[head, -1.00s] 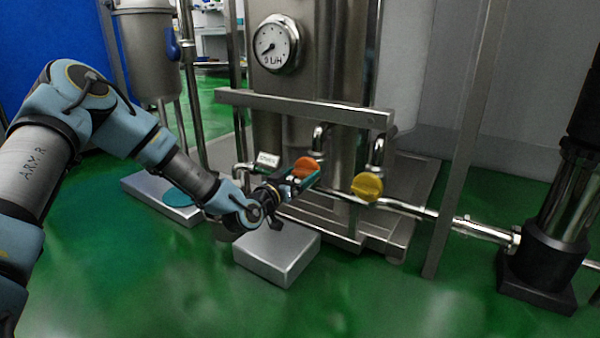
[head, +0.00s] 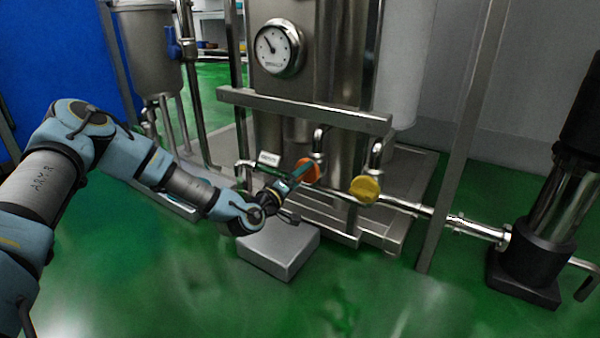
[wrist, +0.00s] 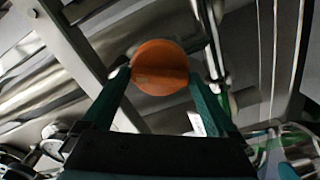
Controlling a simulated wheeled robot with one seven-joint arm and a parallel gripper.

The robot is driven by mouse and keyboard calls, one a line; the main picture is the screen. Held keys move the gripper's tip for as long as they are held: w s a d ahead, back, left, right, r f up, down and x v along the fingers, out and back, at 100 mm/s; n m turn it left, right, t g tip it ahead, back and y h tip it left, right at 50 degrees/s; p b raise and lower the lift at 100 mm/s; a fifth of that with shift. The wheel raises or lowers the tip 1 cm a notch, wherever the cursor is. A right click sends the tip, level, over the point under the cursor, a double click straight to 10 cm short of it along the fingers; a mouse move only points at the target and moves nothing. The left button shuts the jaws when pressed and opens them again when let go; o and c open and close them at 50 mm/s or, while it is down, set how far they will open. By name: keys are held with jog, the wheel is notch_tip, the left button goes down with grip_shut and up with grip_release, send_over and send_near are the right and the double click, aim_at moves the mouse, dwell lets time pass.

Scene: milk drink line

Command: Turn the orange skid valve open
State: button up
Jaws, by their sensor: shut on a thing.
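The orange valve knob (head: 310,170) sits on the pipework at the front of the steel skid. My gripper (head: 296,180) reaches it from the left in the head view and partly hides it. In the wrist view the round orange knob (wrist: 160,62) lies between the two green fingers of my gripper (wrist: 162,82). The gripper is shut on the knob. A round dial gauge (head: 278,48) on the steel column has its needle pointing to the upper left; its digits are too blurred to read.
A yellow valve knob (head: 365,189) sits just right of the orange one. A grey box (head: 279,250) stands on the floor below my gripper. A steel crossbar (head: 305,110) runs above the valves, and an upright post (head: 452,170) stands to the right.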

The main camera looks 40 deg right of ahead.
jog(key=n+p, duration=0.1)
jog(key=n, duration=0.4)
jog(key=shift+f+n, duration=0.1)
jog(key=shift+n, duration=0.2)
dwell(0.5)
jog(key=o, duration=1)
jog(key=p+v, duration=0.3)
jog(key=v, duration=0.8)
jog(key=shift+p, duration=0.35)
